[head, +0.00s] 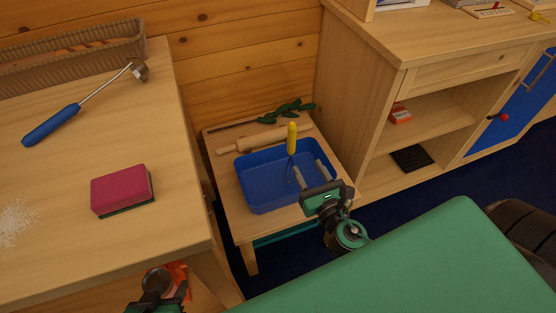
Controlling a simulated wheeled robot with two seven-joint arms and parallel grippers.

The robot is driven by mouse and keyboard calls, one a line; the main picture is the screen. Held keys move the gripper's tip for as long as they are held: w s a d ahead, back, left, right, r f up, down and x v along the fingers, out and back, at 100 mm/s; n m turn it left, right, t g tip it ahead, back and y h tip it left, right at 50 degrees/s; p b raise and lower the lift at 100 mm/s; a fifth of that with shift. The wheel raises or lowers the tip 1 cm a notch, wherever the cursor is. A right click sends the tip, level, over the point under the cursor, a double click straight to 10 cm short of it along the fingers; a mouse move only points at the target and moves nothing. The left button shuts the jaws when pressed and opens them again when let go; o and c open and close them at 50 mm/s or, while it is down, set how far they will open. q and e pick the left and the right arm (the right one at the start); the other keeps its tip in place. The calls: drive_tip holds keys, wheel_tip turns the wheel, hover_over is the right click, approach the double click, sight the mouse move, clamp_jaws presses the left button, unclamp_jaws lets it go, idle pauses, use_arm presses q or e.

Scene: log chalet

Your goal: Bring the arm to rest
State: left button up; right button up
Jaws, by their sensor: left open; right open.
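My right gripper (312,172) is over the right side of a blue tray (268,205) on a low wooden table. Its two grey fingers are spread apart with nothing seen between them. A whisk with a yellow handle (292,138) stands up in the tray, just left of the fingers, handle upward. I cannot tell whether the fingers touch the whisk or tray. My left gripper (165,284) is at the bottom left, below the front edge of the larger table. It is partly cut off by the frame, beside something orange (179,279).
The left table (150,232) holds a red sponge (121,190), a blue-handled tool (52,125), a basket (70,61) and white powder (14,222). The low table (237,226) also holds a rolling pin (262,140) and green leaves (288,110). A wooden cabinet (335,85) stands right.

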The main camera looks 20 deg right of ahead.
use_arm(q)
drive_tip(key=shift+a+f, duration=0.15)
